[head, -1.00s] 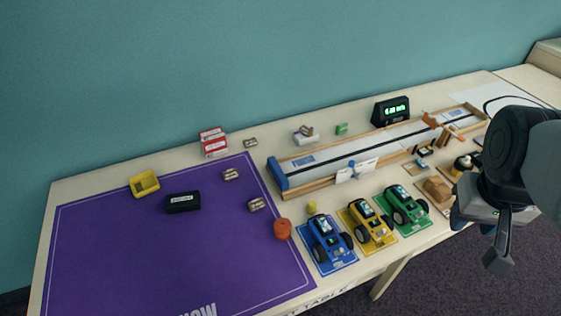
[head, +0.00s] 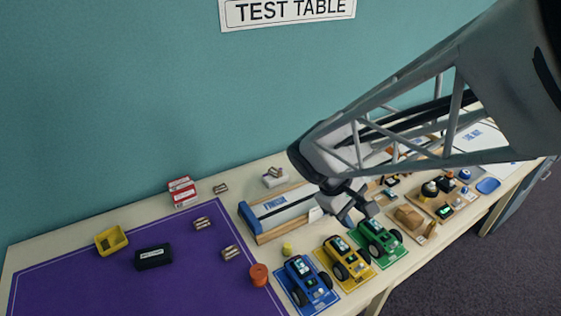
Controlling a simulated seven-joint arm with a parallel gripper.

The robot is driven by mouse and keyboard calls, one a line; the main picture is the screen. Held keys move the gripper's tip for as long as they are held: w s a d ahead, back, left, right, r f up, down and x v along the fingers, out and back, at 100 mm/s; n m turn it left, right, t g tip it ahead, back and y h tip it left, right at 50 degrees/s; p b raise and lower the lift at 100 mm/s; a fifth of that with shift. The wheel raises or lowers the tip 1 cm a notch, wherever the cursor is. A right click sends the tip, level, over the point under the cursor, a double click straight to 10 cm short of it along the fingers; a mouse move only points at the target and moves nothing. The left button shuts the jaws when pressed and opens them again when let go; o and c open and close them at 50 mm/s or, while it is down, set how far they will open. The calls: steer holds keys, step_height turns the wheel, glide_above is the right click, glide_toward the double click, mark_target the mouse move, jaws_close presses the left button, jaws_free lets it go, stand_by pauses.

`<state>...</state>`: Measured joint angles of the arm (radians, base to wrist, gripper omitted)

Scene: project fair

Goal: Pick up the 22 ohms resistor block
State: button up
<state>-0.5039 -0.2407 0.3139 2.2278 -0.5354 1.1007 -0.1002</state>
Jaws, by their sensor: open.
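Several small tan-and-dark blocks that look like resistor blocks show in the head view, their markings too small to read, so I cannot tell which is 22 ohms. One block (head: 221,188) lies on the pale table behind the purple mat. Another block (head: 203,223) lies on the mat, and a third block (head: 230,252) lies nearer its right edge. A similar piece (head: 274,172) rests on a white item. My gripper (head: 359,212) is open and empty, above the table near the green car, well right of these blocks.
Blue (head: 305,283), yellow (head: 345,262) and green (head: 378,241) cars line the front edge.

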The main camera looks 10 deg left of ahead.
steer(key=w+a+f+n+t+h, duration=0.1)
steer(key=a+f+n, duration=0.15)
steer(key=a, duration=0.25)
steer(key=w+a+f+n+t+h, duration=0.1)
steer(key=w+a+f+n, duration=0.15)
steer(key=a, duration=0.25)
steer(key=n+t, duration=0.8)
steer(key=n, duration=0.3)
glide_toward(235, 248)
steer(key=shift+w+f, duration=0.1)
steer(key=shift+w, duration=0.1)
steer(key=shift+x, duration=1.25)
steer(key=shift+x, duration=2.6)
steer(key=shift+d, duration=0.1)
steer(key=c, duration=0.6)
